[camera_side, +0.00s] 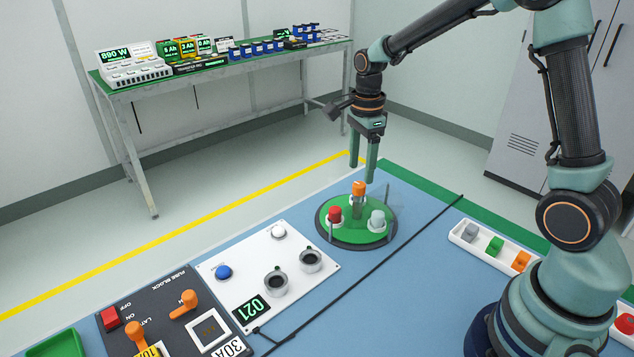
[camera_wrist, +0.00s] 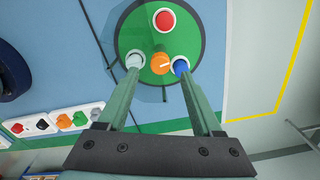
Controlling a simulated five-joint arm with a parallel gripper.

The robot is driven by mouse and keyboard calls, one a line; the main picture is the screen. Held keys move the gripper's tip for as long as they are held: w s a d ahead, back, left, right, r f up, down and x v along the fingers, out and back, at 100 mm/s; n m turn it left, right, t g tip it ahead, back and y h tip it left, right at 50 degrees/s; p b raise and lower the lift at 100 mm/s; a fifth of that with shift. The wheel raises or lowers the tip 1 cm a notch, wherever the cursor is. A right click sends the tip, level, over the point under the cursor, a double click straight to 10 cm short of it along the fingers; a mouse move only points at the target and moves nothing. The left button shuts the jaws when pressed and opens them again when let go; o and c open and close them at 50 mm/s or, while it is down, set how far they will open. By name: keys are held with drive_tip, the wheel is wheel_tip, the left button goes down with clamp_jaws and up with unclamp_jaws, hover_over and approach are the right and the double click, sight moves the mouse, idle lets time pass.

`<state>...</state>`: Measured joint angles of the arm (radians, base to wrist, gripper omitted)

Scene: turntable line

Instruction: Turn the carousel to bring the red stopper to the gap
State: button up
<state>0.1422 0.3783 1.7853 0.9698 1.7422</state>
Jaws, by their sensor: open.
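The carousel (camera_side: 356,233) is a green disc with a dark rim, and it also shows in the wrist view (camera_wrist: 128,38). The red stopper (camera_side: 335,213) is at its left in the side view, and at the far side in the wrist view (camera_wrist: 164,19). A grey stopper (camera_side: 377,220) is at the right. A blue stopper (camera_wrist: 181,66) shows only in the wrist view. An orange knob (camera_side: 358,187) tops a post at the middle. My gripper (camera_side: 362,173) is open and empty above the knob, whose top shows between the fingers (camera_wrist: 158,72). I cannot make out the gap.
Thin upright rods stand near the rim. A white control panel (camera_side: 213,292) with buttons and sockets lies front left, beside a fuse block (camera_side: 167,327). A black cable (camera_side: 333,278) crosses the blue table.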

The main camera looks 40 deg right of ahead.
sight(359, 184)
drive_tip(key=shift+f, duration=2.2)
clamp_jaws()
